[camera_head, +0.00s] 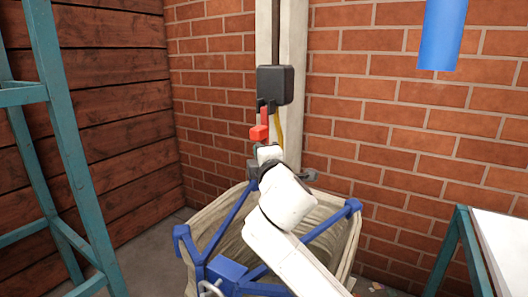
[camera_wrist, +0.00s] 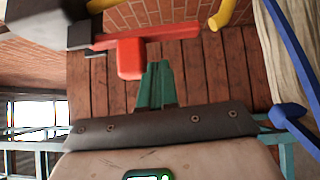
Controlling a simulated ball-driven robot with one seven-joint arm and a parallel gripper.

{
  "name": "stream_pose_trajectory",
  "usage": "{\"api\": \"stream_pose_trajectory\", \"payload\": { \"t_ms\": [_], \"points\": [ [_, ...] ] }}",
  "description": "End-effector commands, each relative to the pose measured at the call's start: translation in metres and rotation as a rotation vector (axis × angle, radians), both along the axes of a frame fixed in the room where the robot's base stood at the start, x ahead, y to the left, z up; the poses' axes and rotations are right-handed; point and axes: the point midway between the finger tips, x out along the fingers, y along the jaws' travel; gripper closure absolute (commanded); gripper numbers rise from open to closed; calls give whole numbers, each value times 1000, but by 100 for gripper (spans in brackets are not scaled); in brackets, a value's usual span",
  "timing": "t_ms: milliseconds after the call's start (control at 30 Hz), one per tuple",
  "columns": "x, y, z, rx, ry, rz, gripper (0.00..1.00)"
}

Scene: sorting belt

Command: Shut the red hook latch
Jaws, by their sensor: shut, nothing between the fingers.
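The red hook latch (camera_head: 260,132) hangs below a dark box (camera_head: 275,84) on the pale post. In the wrist view the latch (camera_wrist: 131,58) shows as a red bar with a block-shaped grip, one end at a dark mount. The bar's other end lies close to a bent yellow rod (camera_wrist: 234,10); I cannot tell whether they are engaged. My gripper (camera_head: 265,152) is shut and empty just below the red grip. I cannot tell whether it touches it.
A cloth bin with a blue frame (camera_head: 232,205) stands below my arm. A teal frame (camera_head: 72,150) stands at the left, and a teal-legged table (camera_head: 462,240) at the right. A blue cylinder (camera_head: 441,35) hangs at the upper right. Brick and plank walls close the corner.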

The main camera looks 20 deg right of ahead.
Motion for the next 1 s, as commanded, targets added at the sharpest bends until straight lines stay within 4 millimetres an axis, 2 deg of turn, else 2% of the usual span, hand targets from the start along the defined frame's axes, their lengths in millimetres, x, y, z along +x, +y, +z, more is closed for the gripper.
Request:
{"api": "stream_pose_trajectory", "payload": {
  "t_ms": [67,267,600,800,1000],
  "points": [
    [-2,2,0,2,2,-1,100],
    [-29,7,0,4,0,1,100],
    [-83,16,0,3,2,1,100],
    [-97,18,-1,0,1,0,100],
    [-98,18,-1,0,0,0,100]
  ]
}}
